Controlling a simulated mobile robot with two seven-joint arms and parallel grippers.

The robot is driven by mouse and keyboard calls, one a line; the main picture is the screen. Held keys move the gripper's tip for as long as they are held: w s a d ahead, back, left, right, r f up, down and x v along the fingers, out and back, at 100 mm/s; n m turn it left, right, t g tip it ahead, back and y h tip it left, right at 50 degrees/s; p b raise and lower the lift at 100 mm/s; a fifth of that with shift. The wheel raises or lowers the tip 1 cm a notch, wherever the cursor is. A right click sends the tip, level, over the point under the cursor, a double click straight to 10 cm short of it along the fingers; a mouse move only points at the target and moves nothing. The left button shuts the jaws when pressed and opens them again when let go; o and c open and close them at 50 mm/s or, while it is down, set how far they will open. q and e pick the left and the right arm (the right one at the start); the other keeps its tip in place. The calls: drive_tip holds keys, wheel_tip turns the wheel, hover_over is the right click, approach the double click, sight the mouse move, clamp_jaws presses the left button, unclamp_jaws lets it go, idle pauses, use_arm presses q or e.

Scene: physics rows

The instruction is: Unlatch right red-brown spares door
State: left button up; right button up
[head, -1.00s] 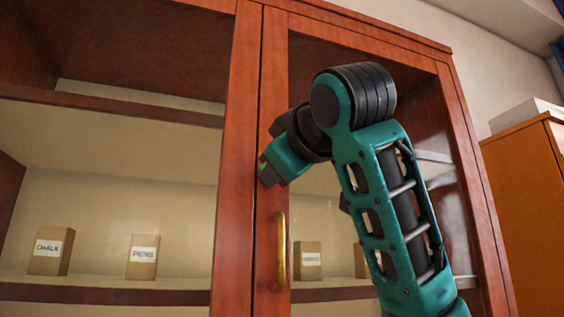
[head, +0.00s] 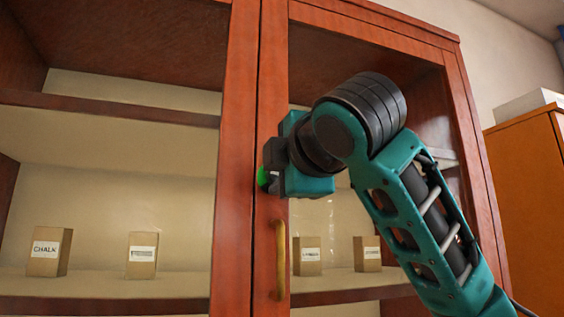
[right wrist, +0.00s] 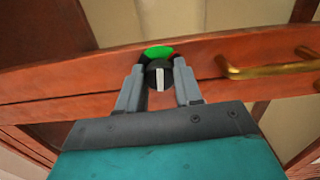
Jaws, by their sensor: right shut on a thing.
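The right red-brown door (head: 272,105) has a glass pane and appears closed against the frame. Its latch is a round black knob (right wrist: 151,76) with a white bar, on a green and red dial (right wrist: 157,52) on the door's stile. In the right wrist view the white bar stands upright, with green above it and a little red to the right. My right gripper (head: 268,180) is at the stile, above the brass handle (head: 280,260). In the right wrist view its fingers (right wrist: 159,73) are shut on the knob's sides. In the head view my gripper mostly hides the knob. My left gripper is not in view.
The brass handle also shows in the right wrist view (right wrist: 268,70), right of the knob. Small labelled boxes, including a chalk box (head: 47,252), stand on the cabinet shelves. An orange-brown cabinet (head: 530,200) stands at the right.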

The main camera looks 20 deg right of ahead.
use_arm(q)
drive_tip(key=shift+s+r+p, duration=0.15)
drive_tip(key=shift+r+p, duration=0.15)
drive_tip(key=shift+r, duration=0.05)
use_arm(e)
drive_tip(key=shift+n, duration=0.6)
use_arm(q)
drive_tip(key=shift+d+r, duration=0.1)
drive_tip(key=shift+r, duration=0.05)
use_arm(e)
drive_tip(key=o, duration=0.7)
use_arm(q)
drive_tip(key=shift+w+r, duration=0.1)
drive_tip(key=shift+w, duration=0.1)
use_arm(e)
drive_tip(key=o, duration=0.3)
drive_tip(key=shift+o, duration=0.2)
drive_tip(key=shift+s, duration=0.15)
use_arm(q)
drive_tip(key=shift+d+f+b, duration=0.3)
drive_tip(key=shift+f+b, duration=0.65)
drive_tip(key=shift+b, duration=0.2)
use_arm(e)
drive_tip(key=s, duration=1.2)
drive_tip(key=shift+s+d, duration=0.2)
drive_tip(key=shift+s, duration=0.15)
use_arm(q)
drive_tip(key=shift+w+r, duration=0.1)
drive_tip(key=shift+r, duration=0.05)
